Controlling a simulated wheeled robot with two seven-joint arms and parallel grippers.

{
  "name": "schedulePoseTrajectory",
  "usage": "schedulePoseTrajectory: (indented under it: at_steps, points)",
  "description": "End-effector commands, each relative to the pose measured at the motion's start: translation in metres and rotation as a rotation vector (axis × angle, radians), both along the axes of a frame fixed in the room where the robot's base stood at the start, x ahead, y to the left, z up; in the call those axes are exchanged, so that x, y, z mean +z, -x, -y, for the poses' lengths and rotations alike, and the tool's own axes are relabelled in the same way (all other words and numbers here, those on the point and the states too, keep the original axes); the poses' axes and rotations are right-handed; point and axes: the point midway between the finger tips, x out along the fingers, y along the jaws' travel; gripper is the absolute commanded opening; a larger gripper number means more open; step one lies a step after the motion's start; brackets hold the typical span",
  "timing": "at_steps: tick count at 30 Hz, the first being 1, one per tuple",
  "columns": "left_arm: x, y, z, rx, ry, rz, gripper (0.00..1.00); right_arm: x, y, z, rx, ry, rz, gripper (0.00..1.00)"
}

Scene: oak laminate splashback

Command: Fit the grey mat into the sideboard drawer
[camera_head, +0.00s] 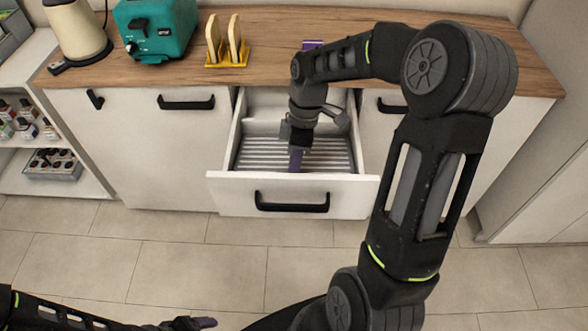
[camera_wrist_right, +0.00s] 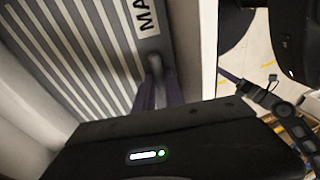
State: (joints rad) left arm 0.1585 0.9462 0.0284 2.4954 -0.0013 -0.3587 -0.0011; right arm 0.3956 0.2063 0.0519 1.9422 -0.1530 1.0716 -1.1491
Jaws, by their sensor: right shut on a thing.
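The grey mat (camera_head: 255,155) has pale ribs and lies inside the open sideboard drawer (camera_head: 225,190). It covers the front part of the drawer floor, close to the front panel. My right gripper (camera_head: 296,160) points down into the drawer and is shut on the mat near its front edge. In the right wrist view, the ribbed mat (camera_wrist_right: 75,50) carries a pale label with dark letters, and the purple fingers (camera_wrist_right: 157,88) meet its edge beside that label. My left gripper (camera_head: 200,322) is low at the bottom edge, away from the drawer; its opening is unclear.
A teal toaster (camera_head: 157,28), a yellow rack with toast (camera_head: 228,55) and a cream kettle (camera_head: 77,30) stand on the wooden top (camera_head: 190,75). Shelves with small jars (camera_head: 28,130) are at left. The tiled floor in front of the drawer is clear.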

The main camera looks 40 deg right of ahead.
Motion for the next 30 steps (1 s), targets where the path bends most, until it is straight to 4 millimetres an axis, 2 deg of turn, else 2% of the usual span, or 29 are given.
schedulePoseTrajectory:
  at_steps: [3, 14, 15, 22, 30]
  points:
    - [-0.0006, 0.0, 0.0, 0.0, 0.0, 0.0, 0.77, -0.0106, 0.0, 0.0002, 0.0, 0.0, 0.0, 0.0]
    - [-0.0032, 0.0, 0.0, 0.0, 0.0, 0.0, 0.77, -0.0142, -0.0004, 0.0002, -0.001, 0.0, 0.002, 0.0]
    - [-0.0028, 0.0, 0.0, 0.0, 0.0, 0.0, 0.77, -0.0141, -0.0002, 0.0001, 0.0, 0.0, 0.001, 0.16]
    - [-0.0024, 0.0, 0.0, 0.0, 0.0, 0.0, 0.77, -0.0135, -0.0002, 0.0001, 0.0, 0.0, 0.001, 0.35]
    - [-0.0018, 0.0, 0.0, 0.0, 0.0, 0.0, 0.77, -0.0127, -0.0002, 0.0001, 0.0, 0.0, 0.001, 0.36]
